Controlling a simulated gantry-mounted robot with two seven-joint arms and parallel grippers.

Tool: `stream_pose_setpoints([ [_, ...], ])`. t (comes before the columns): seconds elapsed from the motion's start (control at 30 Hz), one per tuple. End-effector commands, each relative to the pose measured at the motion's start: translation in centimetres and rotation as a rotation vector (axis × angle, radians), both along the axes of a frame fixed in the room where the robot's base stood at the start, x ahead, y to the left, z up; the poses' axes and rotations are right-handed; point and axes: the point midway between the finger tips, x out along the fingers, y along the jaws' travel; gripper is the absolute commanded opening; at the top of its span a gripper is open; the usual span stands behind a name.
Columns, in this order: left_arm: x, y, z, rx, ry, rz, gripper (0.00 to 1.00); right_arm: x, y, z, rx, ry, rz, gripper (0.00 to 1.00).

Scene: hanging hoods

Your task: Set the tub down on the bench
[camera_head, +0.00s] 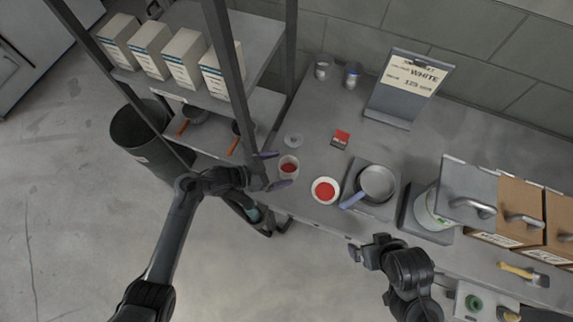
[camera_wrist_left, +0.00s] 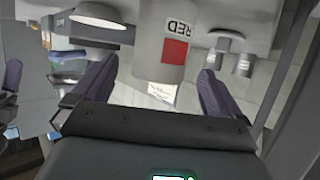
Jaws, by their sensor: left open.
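The tub (camera_head: 288,168) is a small pale cylinder with red contents, at the left end of the grey bench (camera_head: 300,225). In the left wrist view the tub (camera_wrist_left: 160,40) carries a red square and the word RED, and appears upside down there. My left gripper (camera_head: 275,170) is open, with one purple finger on each side of the tub. In the left wrist view gaps show between the tub and both fingers (camera_wrist_left: 155,90).
A white dish of red (camera_head: 325,190), a pan (camera_head: 376,183), a flat disc (camera_head: 293,140) and a red card (camera_head: 341,138) are near the tub. A dark shelf post (camera_head: 225,60) rises close to my left gripper. A sign (camera_head: 408,85) stands behind.

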Motion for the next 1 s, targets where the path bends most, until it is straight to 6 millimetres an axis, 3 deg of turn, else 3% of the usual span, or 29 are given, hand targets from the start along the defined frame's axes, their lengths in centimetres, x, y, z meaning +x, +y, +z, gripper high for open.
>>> stream_pose_setpoints([
  [0.2,-1.6,3.6,1.6,0.003,0.0,0.0,1.0,0.0,0.0,0.6,0.0,0.0,0.0,1.0],
  [0.43,-2.7,6.0,2.7,0.001,0.0,0.0,1.0,0.0,-0.1,0.9,-0.003,0.0,0.002,1.0],
  [1.0,-3.1,6.8,3.1,-0.001,0.001,-0.001,1.0,0.0,-0.2,0.9,-0.008,0.0,0.006,1.0],
])
